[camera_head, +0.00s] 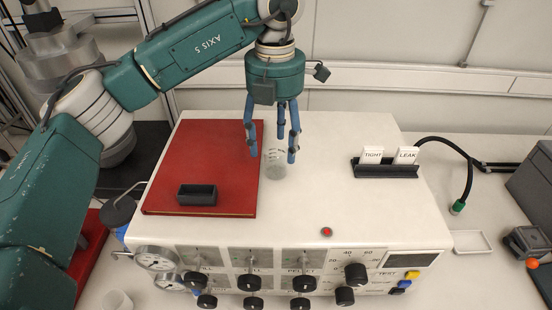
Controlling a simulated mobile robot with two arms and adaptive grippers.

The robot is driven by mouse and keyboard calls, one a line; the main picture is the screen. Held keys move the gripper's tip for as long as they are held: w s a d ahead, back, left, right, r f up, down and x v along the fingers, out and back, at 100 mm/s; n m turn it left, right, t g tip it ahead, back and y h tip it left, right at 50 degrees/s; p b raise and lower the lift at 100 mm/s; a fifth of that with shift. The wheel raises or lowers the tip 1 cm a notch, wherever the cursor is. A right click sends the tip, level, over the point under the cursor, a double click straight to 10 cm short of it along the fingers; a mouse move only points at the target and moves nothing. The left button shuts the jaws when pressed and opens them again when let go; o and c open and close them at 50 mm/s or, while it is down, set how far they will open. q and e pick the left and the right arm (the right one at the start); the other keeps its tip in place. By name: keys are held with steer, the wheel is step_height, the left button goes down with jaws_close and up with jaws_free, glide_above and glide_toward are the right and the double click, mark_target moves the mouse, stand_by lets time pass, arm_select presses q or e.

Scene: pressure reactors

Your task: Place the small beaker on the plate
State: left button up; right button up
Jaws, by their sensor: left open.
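The small clear glass beaker (276,165) stands on the white top of the instrument box, just right of the red board. My left gripper (271,152) points down over it with its blue fingers open. The fingers appear to be around or just in front of the beaker; I cannot tell whether any touches it. A flat red board (220,150), possibly the plate, lies on the left part of the box top. A small pale rectangular dish (471,241) lies on the bench at the right. My right gripper is not in view.
A small black open box (197,195) sits on the red board. A black holder (385,170) with "TIGHT" and "LEAK" cards stands at the right of the box top. Knobs and gauges line the front. The board's middle and the box top's centre are clear.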

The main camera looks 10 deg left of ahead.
mark_target(274, 157)
arm_select(q)
step_height(274, 157, down, 4)
steer(key=shift+s+a+r+p, duration=0.15)
steer(key=shift+r+p, duration=0.1)
steer(key=shift+p, duration=0.65)
steer(key=shift+f, duration=0.3)
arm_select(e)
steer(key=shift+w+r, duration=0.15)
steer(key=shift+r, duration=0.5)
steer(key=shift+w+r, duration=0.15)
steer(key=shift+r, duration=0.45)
arm_select(q)
steer(key=shift+c, duration=1)
steer(key=c, duration=1)
steer(key=shift+c, duration=0.6)
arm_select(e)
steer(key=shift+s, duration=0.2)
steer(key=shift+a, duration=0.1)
